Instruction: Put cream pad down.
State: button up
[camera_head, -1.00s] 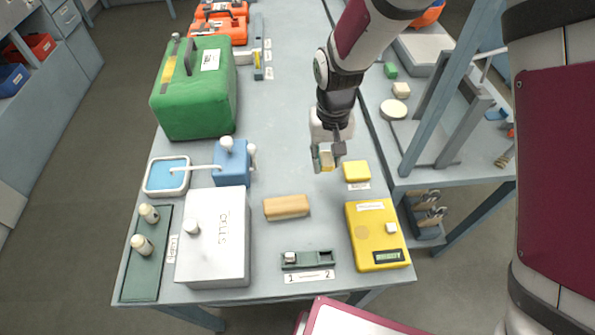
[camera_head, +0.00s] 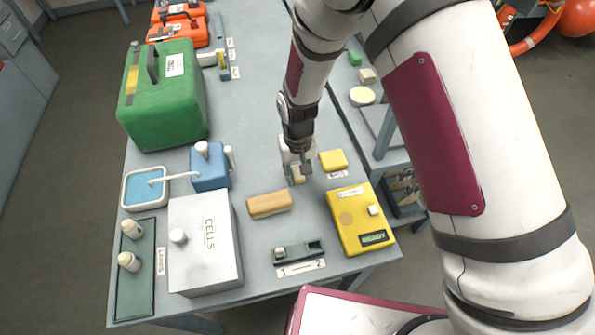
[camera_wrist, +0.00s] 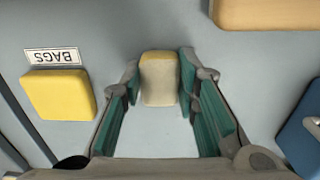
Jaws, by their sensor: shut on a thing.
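The cream pad (camera_wrist: 159,80) is a small rounded block, cream with a yellowish upper edge. It sits between the two teal-lined fingers of my gripper (camera_wrist: 162,88) in the wrist view. In the head view, my gripper (camera_head: 297,176) is shut on it, low over the blue-grey table (camera_head: 255,110), left of the yellow pad and behind the tan block. The pad (camera_head: 297,180) is partly hidden there by the fingers. I cannot tell whether its underside touches the table.
A yellow pad (camera_head: 333,160) lies by the BAGS label. A tan block (camera_head: 269,204), a yellow device (camera_head: 362,218), a white CELLS box (camera_head: 205,245) and a blue pump block (camera_head: 210,168) stand around. Bare table lies behind my gripper, toward the green case (camera_head: 165,97).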

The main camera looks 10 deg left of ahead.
aim_at(298, 173)
jog(key=shift+f, duration=0.1)
jog(key=o, duration=1)
notch_tip(298, 173, up, 12)
jog(key=shift+r+b, duration=0.15)
jog(key=shift+b, duration=0.6)
